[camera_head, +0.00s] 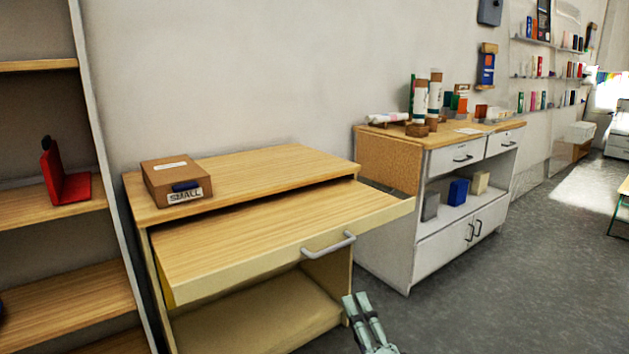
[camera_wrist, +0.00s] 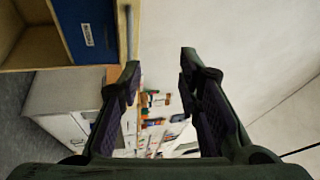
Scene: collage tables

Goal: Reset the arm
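My gripper (camera_head: 355,297) is at the bottom of the head view, in front of the wooden desk (camera_head: 290,158) and below its drawer handle (camera_head: 328,246). Its two fingers look close together from there. In the wrist view my gripper (camera_wrist: 160,64) has its fingers apart, with a clear gap and nothing held between them. My arm beyond the gripper is mostly out of the picture.
The desk's wide drawer (camera_head: 250,243) is pulled out. A cardboard box (camera_head: 176,180) marked SMALL sits on top. A shelf (camera_head: 55,200) stands left, and a white cabinet (camera_head: 430,245) right. Grey floor (camera_head: 530,270) is open at right. The wrist view shows a labelled blue panel (camera_wrist: 85,20).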

